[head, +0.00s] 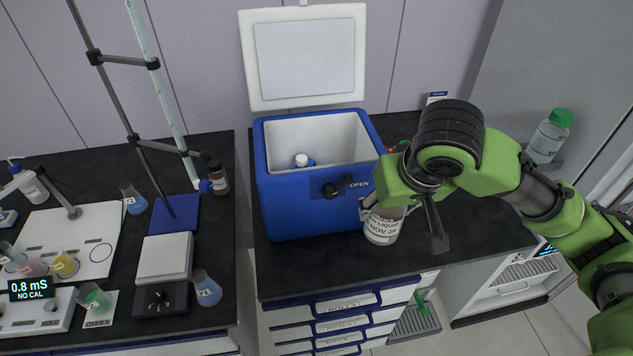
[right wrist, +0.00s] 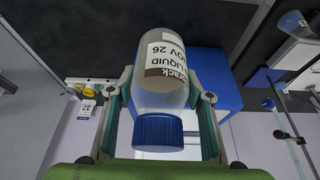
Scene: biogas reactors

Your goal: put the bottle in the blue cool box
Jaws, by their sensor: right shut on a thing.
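The bottle (head: 383,226) is clear with a white label and stands about upright to the right of the cool box's front corner. My right gripper (head: 404,222) is shut around it from above. In the right wrist view the bottle (right wrist: 160,90) with its blue cap lies between both fingers. I cannot tell whether its base touches the bench. The blue cool box (head: 285,207) is open, its white lid (head: 304,58) raised at the back. Its side also shows in the right wrist view (right wrist: 217,78). My left gripper is not in view.
A green-capped bottle (head: 550,135) stands at the right. The left bench holds a burette stand (head: 174,214), flasks and instruments. A gap separates the benches.

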